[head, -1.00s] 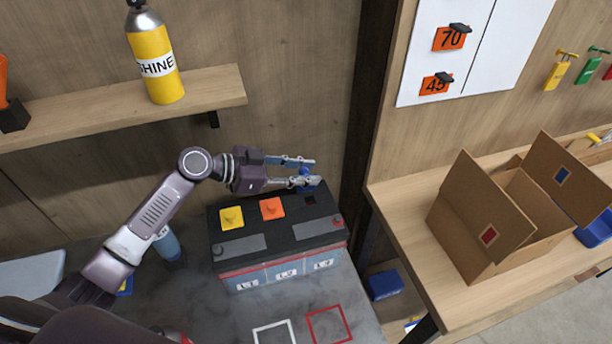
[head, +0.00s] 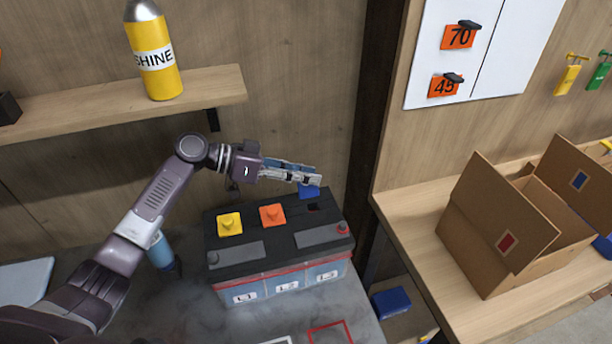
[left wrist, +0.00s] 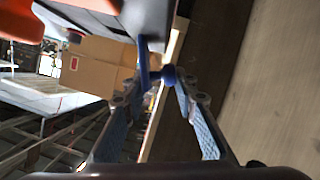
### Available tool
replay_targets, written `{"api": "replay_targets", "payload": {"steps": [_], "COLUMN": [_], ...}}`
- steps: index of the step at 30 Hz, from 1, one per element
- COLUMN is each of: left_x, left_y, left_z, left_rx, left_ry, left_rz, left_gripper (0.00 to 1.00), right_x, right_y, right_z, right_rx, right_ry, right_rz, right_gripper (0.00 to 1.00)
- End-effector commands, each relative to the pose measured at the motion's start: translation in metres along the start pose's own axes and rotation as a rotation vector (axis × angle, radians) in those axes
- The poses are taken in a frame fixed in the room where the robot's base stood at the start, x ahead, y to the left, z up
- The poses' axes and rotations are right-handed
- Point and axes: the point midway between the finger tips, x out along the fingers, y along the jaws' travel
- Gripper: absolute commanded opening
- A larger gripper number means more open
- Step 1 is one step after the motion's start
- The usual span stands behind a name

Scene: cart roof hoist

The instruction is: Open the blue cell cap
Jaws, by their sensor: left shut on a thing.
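The black-topped battery (head: 235,255) stands on the grey bench, with a yellow cap (head: 230,224) and an orange cap (head: 272,215) on its top. The blue cell cap (head: 309,192) is at the far right corner, behind a dark square opening (head: 312,208). It looks tilted up, but its exact angle is unclear. My left gripper (head: 318,176) is over the cap and hides its knob in the head view. In the left wrist view, the fingers (left wrist: 172,80) are closed on the blue knob (left wrist: 168,74). My right gripper is out of view.
A wooden shelf (head: 80,104) with a yellow SHINE bottle (head: 154,60) is on the wall behind. A dark post (head: 375,110) stands right of the battery. An open cardboard box (head: 490,245) is on the right-hand table. A blue bottle (head: 162,250) stands near my left arm.

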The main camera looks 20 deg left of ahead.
Motion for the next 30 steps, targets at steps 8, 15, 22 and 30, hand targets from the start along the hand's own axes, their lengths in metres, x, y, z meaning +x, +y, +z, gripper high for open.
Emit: {"api": "replay_targets", "payload": {"steps": [8, 15, 22, 30], "left_x": [-0.002, -0.001, -0.006, -0.055], "left_y": [-0.003, -0.002, -0.002, -0.003], "left_z": [-0.001, -0.001, 0.0, 0.001], "left_rx": [0.002, 0.002, 0.002, 0.002], "left_ry": [0.003, 0.001, 0.0, -0.001], "left_rz": [-0.011, -0.006, -0.005, -0.008], "left_gripper": [0.27, 0.39, 0.39, 0.39], "right_x": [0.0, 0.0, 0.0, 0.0], "right_y": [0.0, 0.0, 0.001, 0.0], "right_z": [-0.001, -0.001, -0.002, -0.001], "right_rx": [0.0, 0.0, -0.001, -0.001], "right_ry": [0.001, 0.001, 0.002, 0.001], "right_rz": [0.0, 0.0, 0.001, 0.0], "right_gripper": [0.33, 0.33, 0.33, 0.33]}}
